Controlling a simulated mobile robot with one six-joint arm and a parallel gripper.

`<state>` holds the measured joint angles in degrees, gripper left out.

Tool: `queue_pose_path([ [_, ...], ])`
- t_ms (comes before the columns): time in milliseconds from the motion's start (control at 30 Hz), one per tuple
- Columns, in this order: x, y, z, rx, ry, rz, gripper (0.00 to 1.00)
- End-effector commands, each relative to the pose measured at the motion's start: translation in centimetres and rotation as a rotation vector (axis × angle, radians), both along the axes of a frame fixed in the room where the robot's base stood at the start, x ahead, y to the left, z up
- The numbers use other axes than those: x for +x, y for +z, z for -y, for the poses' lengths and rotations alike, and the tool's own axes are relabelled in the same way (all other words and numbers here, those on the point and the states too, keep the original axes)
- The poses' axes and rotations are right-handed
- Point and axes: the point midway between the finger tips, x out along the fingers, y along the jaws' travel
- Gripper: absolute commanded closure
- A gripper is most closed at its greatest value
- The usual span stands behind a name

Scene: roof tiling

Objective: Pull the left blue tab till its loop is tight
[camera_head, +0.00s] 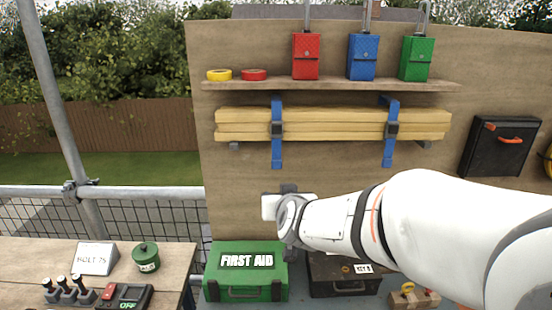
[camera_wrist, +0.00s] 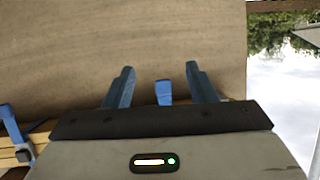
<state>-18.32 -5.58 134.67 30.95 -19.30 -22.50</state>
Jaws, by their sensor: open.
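The left blue strap (camera_head: 277,110) wraps the bundle of yellow timber (camera_head: 335,124) and has a dark buckle (camera_head: 277,129). Its blue tab (camera_head: 277,156) hangs straight down below the bundle. My gripper (camera_head: 284,202) is just below that tab in the head view. In the wrist view my gripper (camera_wrist: 159,68) is open, with a blue finger on each side of the tab end (camera_wrist: 163,92). The tab shows apart from both fingers. My gripper body hides the rest of this strap there. I cannot tell how tight the loop is.
The right blue strap (camera_head: 388,150) also hangs from the bundle. A shelf (camera_head: 330,87) above holds tape rolls and red, blue and green pouches. A green first aid box (camera_head: 246,272) and a dark box (camera_head: 343,276) stand below. The board (camera_head: 235,190) left of my gripper is bare.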

Motion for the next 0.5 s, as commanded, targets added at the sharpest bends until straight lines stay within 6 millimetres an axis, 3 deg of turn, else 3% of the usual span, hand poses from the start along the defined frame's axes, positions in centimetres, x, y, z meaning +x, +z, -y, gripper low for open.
queue_pose_path([
  [33, 0.9, 1.4, -0.7, -0.004, -0.017, 0.051, 0.49],
  [200, 2.8, 3.7, -1.2, -0.024, -0.088, 0.190, 0.49],
  [500, 5.0, 4.2, -1.2, -0.037, -0.121, 0.238, 0.49],
])
